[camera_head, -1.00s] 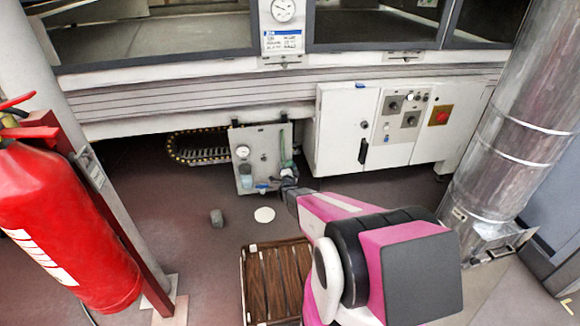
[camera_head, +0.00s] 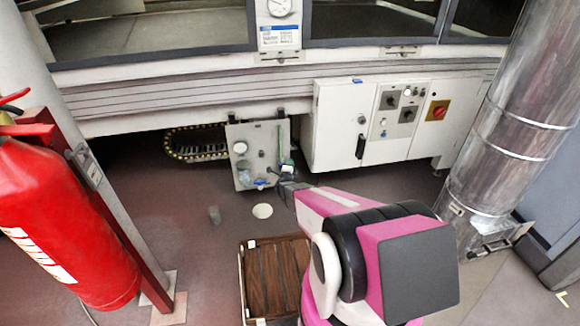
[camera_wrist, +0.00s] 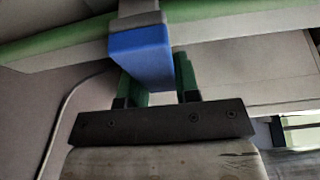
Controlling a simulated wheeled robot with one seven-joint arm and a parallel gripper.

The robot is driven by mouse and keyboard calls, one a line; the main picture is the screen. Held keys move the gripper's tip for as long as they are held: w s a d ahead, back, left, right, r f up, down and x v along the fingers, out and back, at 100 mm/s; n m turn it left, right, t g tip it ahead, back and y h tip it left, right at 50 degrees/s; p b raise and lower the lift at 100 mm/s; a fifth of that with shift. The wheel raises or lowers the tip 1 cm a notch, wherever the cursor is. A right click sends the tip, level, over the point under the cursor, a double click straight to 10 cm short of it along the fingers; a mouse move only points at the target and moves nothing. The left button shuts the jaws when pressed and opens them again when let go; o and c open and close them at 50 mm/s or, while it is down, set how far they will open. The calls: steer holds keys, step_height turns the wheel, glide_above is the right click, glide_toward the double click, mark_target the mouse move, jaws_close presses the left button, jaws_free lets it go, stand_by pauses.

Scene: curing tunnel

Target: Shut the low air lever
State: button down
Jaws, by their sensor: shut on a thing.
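The low air panel (camera_head: 244,166) is a pale upright plate with a round gauge, standing under the machine's edge. A small blue part (camera_head: 262,183) shows near its lower edge. My gripper (camera_head: 275,172) is at the panel's lower right; its fingertips are too small to make out in the head view. In the wrist view, a blue lever handle (camera_wrist: 140,52) on a grey stem lies between the green fingers of my gripper (camera_wrist: 160,80). The fingers are shut on the handle. The handle's far end and pivot are hidden.
A white control cabinet (camera_head: 335,130) stands right of the panel, close to my arm. A slatted wooden crate (camera_head: 243,285) is on the floor below. A red fire extinguisher (camera_head: 65,225) is at left, a metal duct (camera_head: 520,130) at right.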

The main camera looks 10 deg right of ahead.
steer(key=c, duration=0.8)
jaws_free()
steer(key=shift+c, duration=0.2)
steer(key=v, duration=1)
steer(key=shift+s, duration=0.4)
steer(key=shift+a, duration=0.1)
